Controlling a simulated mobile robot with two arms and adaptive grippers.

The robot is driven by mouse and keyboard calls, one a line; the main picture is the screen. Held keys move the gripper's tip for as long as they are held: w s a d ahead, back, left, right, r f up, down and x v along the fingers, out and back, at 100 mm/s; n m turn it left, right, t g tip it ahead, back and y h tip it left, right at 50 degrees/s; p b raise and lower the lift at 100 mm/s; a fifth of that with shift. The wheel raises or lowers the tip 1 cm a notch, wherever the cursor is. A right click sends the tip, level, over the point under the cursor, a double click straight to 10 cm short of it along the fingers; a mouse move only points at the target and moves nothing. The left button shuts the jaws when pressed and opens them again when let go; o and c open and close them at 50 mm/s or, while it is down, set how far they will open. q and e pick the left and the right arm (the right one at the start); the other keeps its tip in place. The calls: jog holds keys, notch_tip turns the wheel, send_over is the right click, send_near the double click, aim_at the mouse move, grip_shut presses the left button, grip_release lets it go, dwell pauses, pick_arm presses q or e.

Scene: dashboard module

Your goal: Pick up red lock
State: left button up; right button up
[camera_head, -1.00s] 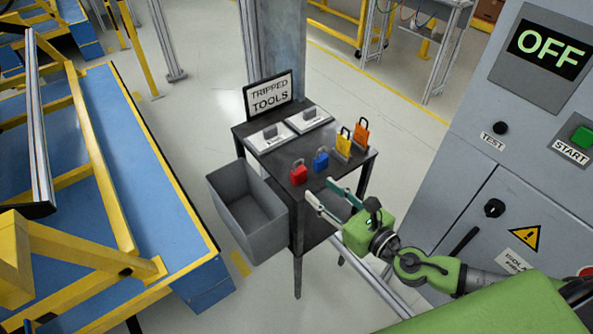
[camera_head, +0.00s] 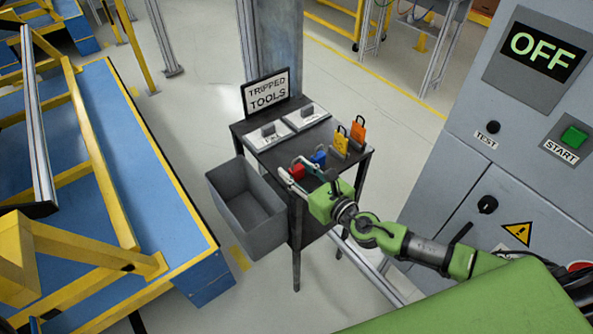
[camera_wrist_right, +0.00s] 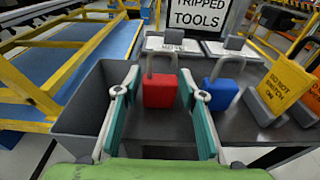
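The red lock (camera_head: 297,172) stands upright near the front left of the small dark table (camera_head: 246,127). In the right wrist view the red lock (camera_wrist_right: 159,92) shows whole, with its grey shackle up, between the spread fingers and a little beyond the tips. My right gripper (camera_head: 297,172) is open, at the table's front edge, and it also shows in the right wrist view (camera_wrist_right: 160,84). I cannot tell whether a finger touches the lock. A blue lock (camera_wrist_right: 221,92) stands just right of the red one, close to the right finger. My left gripper is not in view.
Yellow and orange tags (camera_head: 340,143) stand on the table's right side. Two white plates (camera_head: 306,117) and the "TRIPPED TOOLS" sign (camera_head: 267,91) are at the back. A grey bin (camera_head: 219,183) hangs on the left. The grey control cabinet (camera_head: 462,128) is to the right.

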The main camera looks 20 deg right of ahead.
jog(key=shift+c, duration=0.5)
jog(key=c, duration=0.9)
jog(key=shift+o, duration=0.2)
